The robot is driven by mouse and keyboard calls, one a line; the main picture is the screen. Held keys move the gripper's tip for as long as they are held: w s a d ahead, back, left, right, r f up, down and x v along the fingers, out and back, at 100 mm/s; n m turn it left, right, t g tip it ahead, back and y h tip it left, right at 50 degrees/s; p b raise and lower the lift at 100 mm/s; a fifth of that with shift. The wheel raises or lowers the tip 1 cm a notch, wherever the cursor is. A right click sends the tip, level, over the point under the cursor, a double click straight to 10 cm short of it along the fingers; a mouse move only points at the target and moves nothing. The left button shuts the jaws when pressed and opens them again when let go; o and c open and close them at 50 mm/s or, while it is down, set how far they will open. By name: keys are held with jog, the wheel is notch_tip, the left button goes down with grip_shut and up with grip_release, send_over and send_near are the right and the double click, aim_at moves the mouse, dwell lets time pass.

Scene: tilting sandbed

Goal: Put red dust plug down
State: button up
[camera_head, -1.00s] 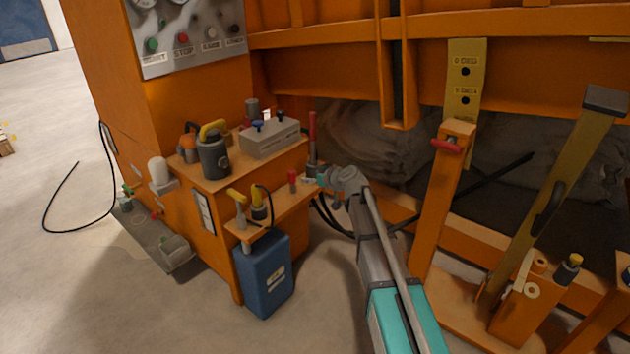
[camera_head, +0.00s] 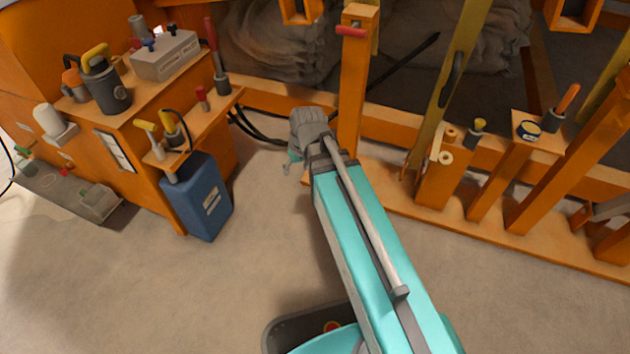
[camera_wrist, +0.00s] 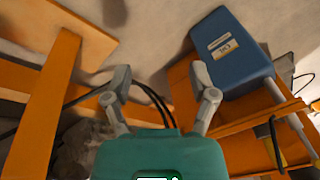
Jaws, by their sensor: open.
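The red dust plug (camera_head: 201,97) stands upright on the narrow orange shelf (camera_head: 222,107) at the left in the head view. I take this small red-topped piece to be the plug. My gripper (camera_head: 291,163) is to the right of the shelf, apart from it, over the concrete floor. In the wrist view my gripper (camera_wrist: 160,78) has its two fingers spread with nothing between them. I cannot make out the plug in the wrist view.
A blue canister (camera_head: 198,197) stands below the shelf; it also shows in the wrist view (camera_wrist: 232,52). Black hoses (camera_head: 258,128) run behind my gripper. Orange posts (camera_head: 352,85) rise to the right.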

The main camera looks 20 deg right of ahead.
jog(key=s+d+m+g+h, duration=0.1)
jog(key=s+d+m, duration=0.1)
jog(key=s, duration=0.4)
jog(key=shift+d+f+g+h, duration=0.2)
jog(key=shift+d+g+h, duration=0.15)
jog(key=shift+d, duration=0.55)
